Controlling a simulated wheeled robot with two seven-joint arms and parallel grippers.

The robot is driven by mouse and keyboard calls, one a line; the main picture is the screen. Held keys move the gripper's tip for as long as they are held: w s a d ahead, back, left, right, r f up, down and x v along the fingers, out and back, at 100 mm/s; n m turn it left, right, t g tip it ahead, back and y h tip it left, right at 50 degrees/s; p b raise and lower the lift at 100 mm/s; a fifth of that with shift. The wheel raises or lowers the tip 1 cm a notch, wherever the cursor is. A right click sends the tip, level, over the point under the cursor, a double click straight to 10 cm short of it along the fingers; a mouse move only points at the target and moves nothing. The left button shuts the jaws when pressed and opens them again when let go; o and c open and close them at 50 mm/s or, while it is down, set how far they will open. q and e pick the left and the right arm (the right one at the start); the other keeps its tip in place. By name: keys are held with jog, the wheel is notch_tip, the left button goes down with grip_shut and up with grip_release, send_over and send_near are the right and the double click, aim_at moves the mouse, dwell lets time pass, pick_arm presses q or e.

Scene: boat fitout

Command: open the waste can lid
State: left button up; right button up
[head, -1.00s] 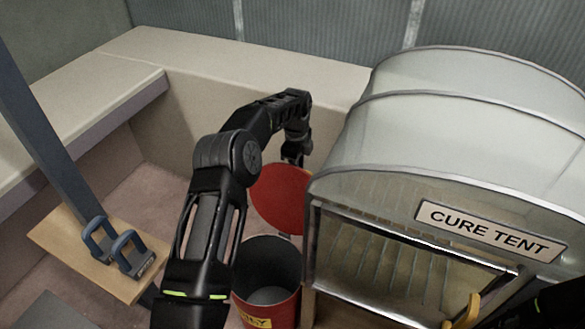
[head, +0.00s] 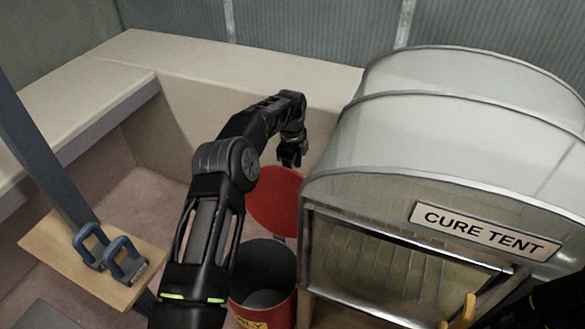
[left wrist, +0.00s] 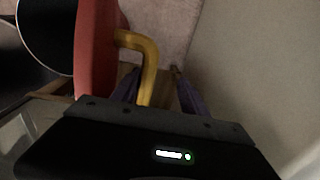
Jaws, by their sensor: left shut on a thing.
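The red waste can (head: 283,310) stands on the floor left of the cure tent, with its dark mouth uncovered. Its red lid (head: 272,200) is swung up and stands tilted at the can's back edge. My left gripper (head: 290,160) is at the lid's upper edge. In the left wrist view the lid (left wrist: 95,50) is seen edge-on, and its yellow handle (left wrist: 148,60) runs down between the fingers of my left gripper (left wrist: 160,95), which is shut on it. The fingertips are partly hidden. My right gripper is not in view; only a dark arm part shows at the lower right.
The cure tent (head: 440,180) stands close to the can's right side, with a yellow handle (head: 462,312) at its front. A wooden board (head: 60,255) with two blue clamps (head: 108,255) is at the left. A beige bench (head: 230,65) runs along the back wall.

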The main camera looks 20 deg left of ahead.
pick_arm(q)
jog(key=shift+w+r, duration=0.1)
jog(key=shift+r, duration=0.1)
notch_tip(320, 180, up, 8)
jog(key=shift+s+f, duration=0.25)
jog(key=shift+s, duration=0.1)
dwell(0.3)
